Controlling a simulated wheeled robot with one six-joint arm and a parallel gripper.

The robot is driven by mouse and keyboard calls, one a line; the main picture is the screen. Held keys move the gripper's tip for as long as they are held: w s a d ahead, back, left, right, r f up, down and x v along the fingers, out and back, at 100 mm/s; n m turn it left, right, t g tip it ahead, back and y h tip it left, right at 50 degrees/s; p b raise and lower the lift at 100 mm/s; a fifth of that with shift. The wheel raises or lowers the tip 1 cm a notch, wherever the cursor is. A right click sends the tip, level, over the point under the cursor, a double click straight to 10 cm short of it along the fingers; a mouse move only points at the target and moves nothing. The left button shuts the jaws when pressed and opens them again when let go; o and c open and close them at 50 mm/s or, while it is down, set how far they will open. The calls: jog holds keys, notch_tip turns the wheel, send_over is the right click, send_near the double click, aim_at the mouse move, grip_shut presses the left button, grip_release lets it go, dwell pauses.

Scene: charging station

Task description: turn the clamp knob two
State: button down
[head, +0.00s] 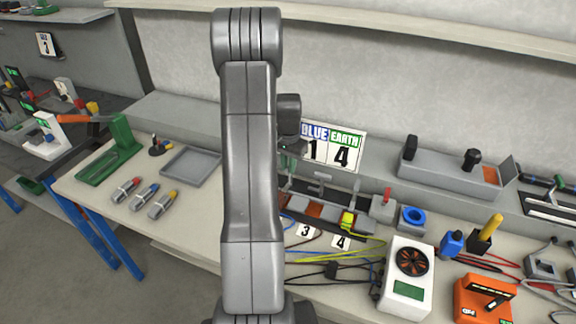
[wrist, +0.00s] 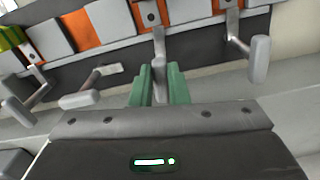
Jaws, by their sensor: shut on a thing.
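The clamp row (head: 322,212) is a grey rail with orange blocks on the table, partly hidden behind my arm in the head view. In the wrist view several grey crank-like clamp knobs stand along the rail. My gripper (wrist: 160,78) has green fingers, shut on the upright grey clamp knob (wrist: 158,60), the second from the right there. One knob (wrist: 260,60) stands free to its right; another (wrist: 85,98) lies lower to its left, and one more (wrist: 15,112) is at the far left. The number of the held knob is not readable. The fingers are hidden in the head view.
A sign (head: 333,146) reading BLUE 1, EARTH 4 stands behind the row. Number cards 3 (head: 305,231) and 4 (head: 341,242) lie in front, near loose cables. A white fan box (head: 408,275) is at right. A grey tray (head: 190,162) is at left.

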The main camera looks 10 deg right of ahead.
jog(key=shift+d+n+b, duration=0.1)
jog(key=shift+n+b, duration=0.2)
jog(key=shift+n, duration=0.7)
jog(key=c, duration=1.4)
grip_release()
notch_tip(320, 180, up, 14)
jog(key=b, duration=0.1)
jog(key=shift+f, duration=0.1)
notch_tip(320, 180, down, 14)
jog(key=shift+s+r+p, duration=0.1)
jog(key=shift+r+p, duration=0.05)
jog(key=shift+p, duration=0.4)
jog(key=shift+m, duration=0.6)
